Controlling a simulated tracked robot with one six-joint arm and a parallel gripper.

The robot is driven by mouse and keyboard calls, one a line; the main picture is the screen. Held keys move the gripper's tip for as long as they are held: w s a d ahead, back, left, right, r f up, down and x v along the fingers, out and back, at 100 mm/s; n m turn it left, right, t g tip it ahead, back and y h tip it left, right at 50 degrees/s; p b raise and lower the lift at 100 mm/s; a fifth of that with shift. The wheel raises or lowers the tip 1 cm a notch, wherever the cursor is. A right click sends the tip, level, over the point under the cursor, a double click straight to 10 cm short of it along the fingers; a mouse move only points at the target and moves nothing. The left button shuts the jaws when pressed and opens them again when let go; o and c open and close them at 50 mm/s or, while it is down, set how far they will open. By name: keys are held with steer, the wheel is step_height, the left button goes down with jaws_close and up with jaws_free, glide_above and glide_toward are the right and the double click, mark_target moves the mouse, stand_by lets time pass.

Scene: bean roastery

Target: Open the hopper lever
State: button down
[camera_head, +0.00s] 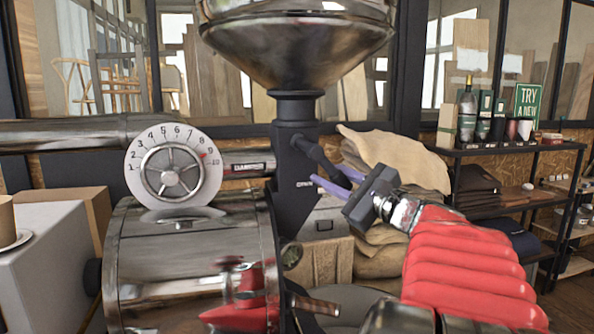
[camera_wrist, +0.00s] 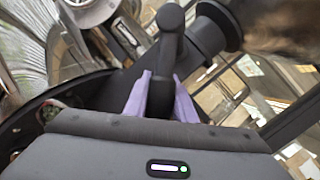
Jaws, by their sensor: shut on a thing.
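The hopper lever (camera_head: 316,154) is a black rod on the side of the black neck under the metal hopper (camera_head: 297,45). It slants down and to the right in the head view. In the wrist view the lever (camera_wrist: 168,45) runs down from a rounded top end to between my fingers. My gripper (camera_head: 332,176) has two purple fingers and reaches in from the right on my red-sleeved arm. In the wrist view my gripper (camera_wrist: 160,88) has one finger on each side of the rod, shut on it. The lower part of the lever is hidden by the gripper body.
The steel drum (camera_head: 190,265) and a numbered dial (camera_head: 174,165) stand to the left of the neck. Sacks (camera_head: 398,158) are stacked behind my gripper. A black shelf (camera_head: 500,147) with bottles and cups is at the right. A white box (camera_head: 45,255) stands at the far left.

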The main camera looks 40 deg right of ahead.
steer(key=shift+w+a+f+m+t, duration=0.15)
steer(key=shift+a+f+m+t, duration=0.15)
steer(key=shift+m, duration=0.35)
steer(key=shift+w+a+f+m+t, duration=0.1)
steer(key=shift+a+f+m+t, duration=0.2)
steer(key=shift+m, duration=0.35)
steer(key=shift+f+h, duration=0.1)
steer(key=shift+h, duration=0.3)
steer(key=c, duration=1.5)
jaws_free()
steer(key=shift+r, duration=0.2)
steer(key=v, duration=1.4)
